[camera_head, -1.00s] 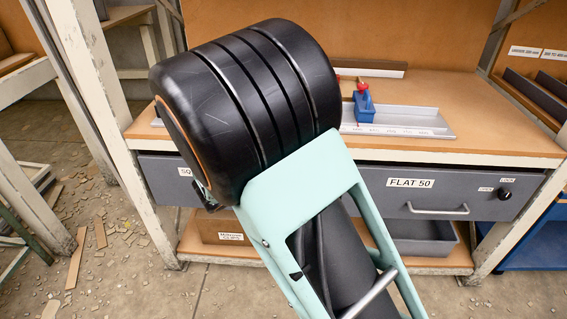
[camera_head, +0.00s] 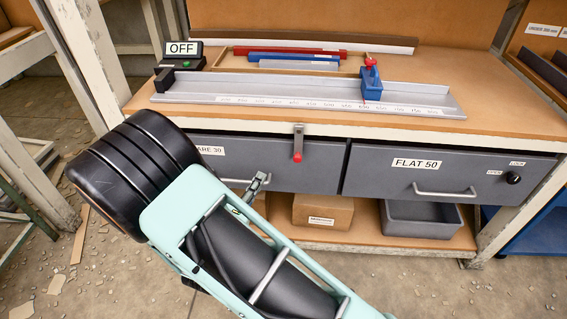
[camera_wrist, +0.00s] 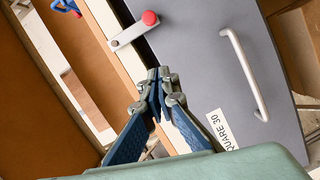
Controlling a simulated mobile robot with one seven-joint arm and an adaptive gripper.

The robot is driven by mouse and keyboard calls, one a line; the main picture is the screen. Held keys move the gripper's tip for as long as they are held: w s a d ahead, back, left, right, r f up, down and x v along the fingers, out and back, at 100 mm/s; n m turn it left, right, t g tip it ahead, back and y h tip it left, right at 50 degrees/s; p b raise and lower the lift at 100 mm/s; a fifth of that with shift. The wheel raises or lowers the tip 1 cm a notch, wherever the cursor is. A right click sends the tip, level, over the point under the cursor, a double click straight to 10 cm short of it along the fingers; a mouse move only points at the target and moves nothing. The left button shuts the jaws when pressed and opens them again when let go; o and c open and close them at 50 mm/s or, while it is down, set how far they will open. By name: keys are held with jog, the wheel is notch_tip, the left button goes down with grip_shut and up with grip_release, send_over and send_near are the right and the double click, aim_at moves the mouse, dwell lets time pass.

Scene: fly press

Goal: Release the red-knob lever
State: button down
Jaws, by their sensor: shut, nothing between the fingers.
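The lever (camera_head: 298,140) is a short grey bar with a red knob (camera_head: 298,157) at its lower end. It hangs straight down from the bench's front edge over the top right part of the SQUARE 30 drawer (camera_head: 268,163). In the wrist view the lever (camera_wrist: 133,30) crosses from the pale bench edge onto the grey drawer front, its red knob (camera_wrist: 150,18) over the drawer. My gripper (camera_head: 262,178) is shut and empty, below and left of the knob. In the wrist view its fingertips (camera_wrist: 160,74) meet, apart from the lever and knob.
A drawer handle (camera_wrist: 245,75) lies right of my fingers in the wrist view. The FLAT 50 drawer (camera_head: 440,175) is to the right. A grey measuring rail (camera_head: 300,90) with a blue stop (camera_head: 371,84) lies on the bench. An OFF box (camera_head: 182,56) stands at left.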

jog(key=b, duration=0.2)
send_near(298, 145)
jog(key=w+a+f, duration=0.2)
jog(key=w+a, duration=0.3)
jog(key=d, duration=0.2)
jog(key=d+f, duration=0.1)
jog(key=d, duration=0.1)
jog(key=shift+d+f, duration=0.15)
